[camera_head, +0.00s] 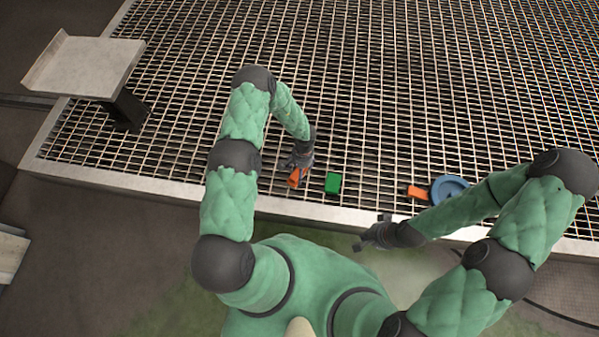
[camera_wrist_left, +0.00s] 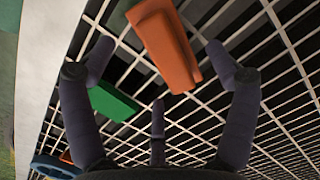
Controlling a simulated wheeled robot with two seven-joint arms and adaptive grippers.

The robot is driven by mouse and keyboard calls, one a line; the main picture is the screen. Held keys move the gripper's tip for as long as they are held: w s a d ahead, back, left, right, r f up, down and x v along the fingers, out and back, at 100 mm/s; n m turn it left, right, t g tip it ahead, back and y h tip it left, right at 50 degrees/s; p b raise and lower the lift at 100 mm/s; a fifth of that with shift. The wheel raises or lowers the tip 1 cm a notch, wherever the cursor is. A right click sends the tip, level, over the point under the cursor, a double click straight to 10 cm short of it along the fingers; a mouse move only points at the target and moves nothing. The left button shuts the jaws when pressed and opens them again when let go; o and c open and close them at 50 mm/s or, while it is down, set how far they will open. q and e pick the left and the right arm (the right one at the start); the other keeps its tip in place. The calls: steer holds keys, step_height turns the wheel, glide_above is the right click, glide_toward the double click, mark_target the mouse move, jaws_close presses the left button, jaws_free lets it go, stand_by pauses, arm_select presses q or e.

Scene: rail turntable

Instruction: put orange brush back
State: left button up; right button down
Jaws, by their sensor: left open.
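An orange piece (camera_wrist_left: 168,45), which looks like the brush though its bristles cannot be made out, lies on the metal grating near its front edge; it also shows in the head view (camera_head: 295,179). My left gripper (camera_wrist_left: 157,52) is open over it. In the left wrist view its spread fingers stand on either side of the orange piece, with no clear grip on it. In the head view the left gripper (camera_head: 298,166) partly covers the piece. My right gripper (camera_head: 370,234) is open and empty in front of the grating's edge.
A green block (camera_head: 333,183) lies just right of the orange piece. Farther right, a second, smaller orange piece (camera_head: 417,192) lies beside a blue round dish (camera_head: 449,187). A pale tray on a post (camera_head: 85,66) stands at the far left. The grating behind is clear.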

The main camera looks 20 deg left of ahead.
arm_select(q)
step_height(320, 180, up, 9)
steer(key=w+p, duration=0.1)
steer(key=p, duration=0.3)
steer(key=s+d+r+n+h, duration=0.1)
steer(key=s+d+r, duration=0.1)
steer(key=s+d, duration=0.2)
steer(key=s+d+r+n+t+h, duration=0.1)
steer(key=s+d+r, duration=0.2)
steer(key=s, duration=0.6)
steer(key=s+d+r+n+t+h, duration=0.1)
steer(key=s+d+r+n+h, duration=0.1)
steer(key=s+d, duration=0.2)
steer(key=shift+s+d+r, duration=0.35)
steer(key=shift+s+d, duration=0.05)
steer(key=shift+s, duration=0.85)
arm_select(e)
step_height(320, 180, up, 5)
steer(key=shift+f, duration=0.2)
steer(key=shift+s, duration=0.1)
